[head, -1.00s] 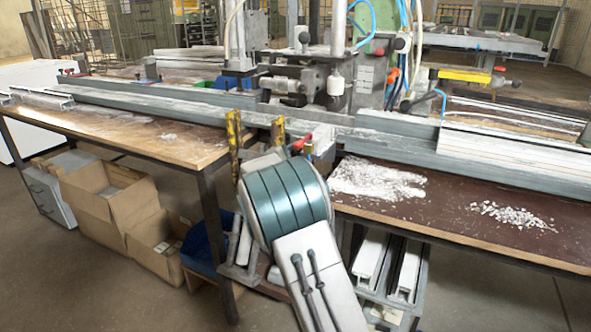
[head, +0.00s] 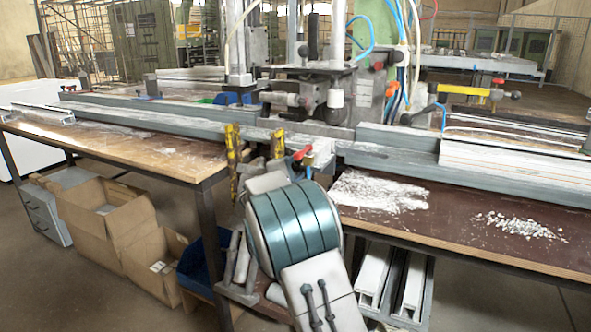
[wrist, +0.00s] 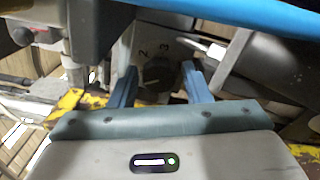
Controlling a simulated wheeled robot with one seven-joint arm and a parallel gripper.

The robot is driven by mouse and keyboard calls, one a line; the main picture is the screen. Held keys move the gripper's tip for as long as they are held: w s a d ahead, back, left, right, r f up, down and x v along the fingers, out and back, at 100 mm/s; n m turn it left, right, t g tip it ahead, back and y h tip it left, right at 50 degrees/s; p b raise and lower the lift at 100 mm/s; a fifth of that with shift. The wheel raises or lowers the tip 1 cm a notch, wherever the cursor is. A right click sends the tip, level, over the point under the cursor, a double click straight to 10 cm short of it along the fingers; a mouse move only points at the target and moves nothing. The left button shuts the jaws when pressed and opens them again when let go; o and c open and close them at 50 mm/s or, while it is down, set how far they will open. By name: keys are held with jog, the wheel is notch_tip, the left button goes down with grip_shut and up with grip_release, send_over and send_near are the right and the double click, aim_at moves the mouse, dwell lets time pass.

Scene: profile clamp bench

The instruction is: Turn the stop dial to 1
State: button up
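The stop dial (wrist: 157,70) is a dark round knob on a grey plate in the wrist view. The numbers 2 and 3 show on the plate above it. Its pointer is too dark to read, and I cannot make out a 1. My gripper (wrist: 159,76) is open, with one blue finger to the left of the dial and one to the right. Gaps seem to show between the fingers and the knob; I cannot tell how close they are in depth. In the head view my arm hides the gripper and the dial.
A blue hose (wrist: 240,12) crosses the top of the wrist view. In the head view, worn yellow posts (head: 232,150) and a red lever (head: 302,152) stand close to my arm. The long metal profile rail (head: 190,116) runs behind. White shavings (head: 378,192) lie on the right bench.

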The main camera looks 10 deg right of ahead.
jog(key=p+v, duration=0.1)
jog(key=v, duration=1.3)
